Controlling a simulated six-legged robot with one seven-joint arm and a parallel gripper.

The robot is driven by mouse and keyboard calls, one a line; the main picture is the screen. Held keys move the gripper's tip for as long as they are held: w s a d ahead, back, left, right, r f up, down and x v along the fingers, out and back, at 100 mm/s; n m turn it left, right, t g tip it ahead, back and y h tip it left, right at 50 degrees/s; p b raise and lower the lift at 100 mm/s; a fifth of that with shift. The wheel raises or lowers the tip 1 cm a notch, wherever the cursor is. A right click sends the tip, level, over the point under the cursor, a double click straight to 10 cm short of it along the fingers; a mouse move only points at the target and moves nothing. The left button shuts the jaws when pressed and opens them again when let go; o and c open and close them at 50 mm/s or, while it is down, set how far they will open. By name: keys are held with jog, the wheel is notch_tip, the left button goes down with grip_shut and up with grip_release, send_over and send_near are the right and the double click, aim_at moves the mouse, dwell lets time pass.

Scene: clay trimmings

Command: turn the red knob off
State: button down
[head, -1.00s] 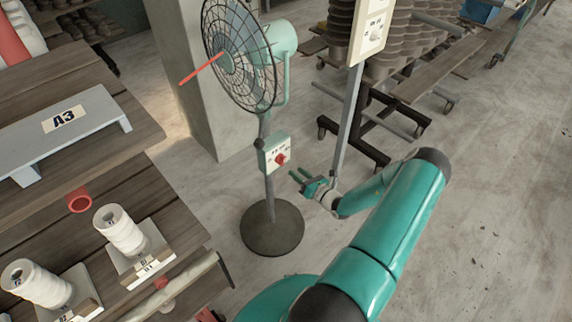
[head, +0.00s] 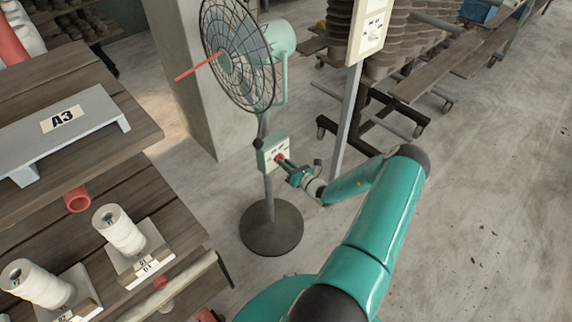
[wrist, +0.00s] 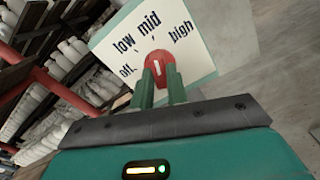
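The red knob (wrist: 160,63) sits on the white face of the control box (head: 267,153) on the fan's pole. The labels off, low, mid and high run around the knob in the wrist view. A white mark shows on the knob; I cannot tell for sure which label it points to. The knob is partly visible in the head view (head: 280,158). My gripper (wrist: 160,78) is at the knob, its two green fingers apart, with the tips overlapping the knob's lower part. I cannot tell whether they touch it.
The green standing fan (head: 238,55) rises above the box on a round dark base (head: 272,228). A grey post with a white switch panel (head: 370,30) stands right of my gripper. A wooden table (head: 150,205) with thread cones is at left. Open floor lies at right.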

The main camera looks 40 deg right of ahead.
jog(key=shift+n, duration=0.5)
jog(key=n, duration=1.6)
jog(key=shift+n, duration=0.4)
jog(key=c, duration=1.4)
grip_release()
jog(key=shift+s, duration=0.1)
